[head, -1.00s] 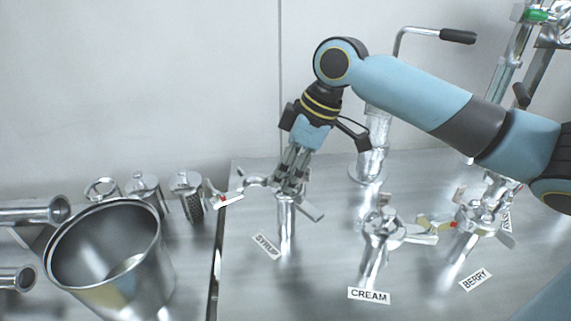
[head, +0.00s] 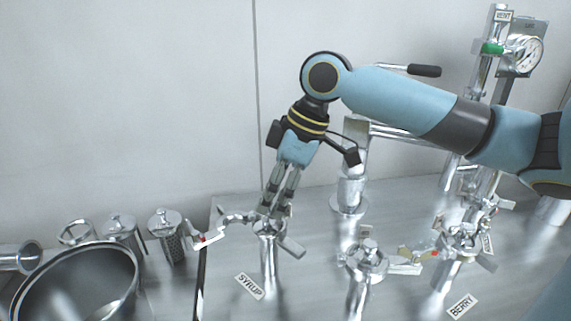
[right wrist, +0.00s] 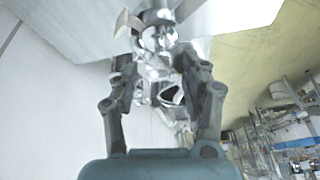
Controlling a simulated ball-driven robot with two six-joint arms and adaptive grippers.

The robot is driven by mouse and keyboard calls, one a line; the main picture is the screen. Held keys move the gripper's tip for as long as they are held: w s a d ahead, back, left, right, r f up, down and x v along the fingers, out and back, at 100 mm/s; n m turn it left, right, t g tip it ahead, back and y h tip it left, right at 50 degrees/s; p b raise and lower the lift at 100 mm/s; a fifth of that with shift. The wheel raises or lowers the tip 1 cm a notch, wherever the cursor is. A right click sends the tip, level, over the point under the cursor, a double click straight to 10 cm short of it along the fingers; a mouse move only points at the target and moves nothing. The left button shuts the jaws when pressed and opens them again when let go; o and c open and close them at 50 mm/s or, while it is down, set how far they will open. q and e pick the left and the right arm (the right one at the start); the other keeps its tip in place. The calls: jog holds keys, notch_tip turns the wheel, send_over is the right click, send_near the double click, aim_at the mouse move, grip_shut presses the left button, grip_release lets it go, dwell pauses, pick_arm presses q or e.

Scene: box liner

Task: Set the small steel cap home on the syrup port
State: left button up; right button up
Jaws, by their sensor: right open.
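The syrup port (head: 268,255) is an upright steel post left of centre in the head view, behind the SYRUP label (head: 249,286). My right gripper (head: 274,212) points down at its top, its fingers around or just above the steel fitting there. In the right wrist view the two dark fingers (right wrist: 165,85) stand apart, with shiny steel parts (right wrist: 155,38) between and beyond them. I cannot pick out the small steel cap from the port's other shiny parts. The fingertips partly hide the port's top. My left gripper is not in view.
A chain (head: 238,217) runs left from the port to a small red-marked tag (head: 207,240). A similar port (head: 366,262) stands to the right, another beyond it by the BERRY label (head: 462,306). A steel bucket (head: 78,285) and shakers (head: 167,235) stand left. A tall spout (head: 350,185) rises behind.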

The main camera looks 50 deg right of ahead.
jog(key=v, duration=0.8)
jog(key=shift+s+a+f, duration=0.1)
jog(key=shift+a+f, duration=0.05)
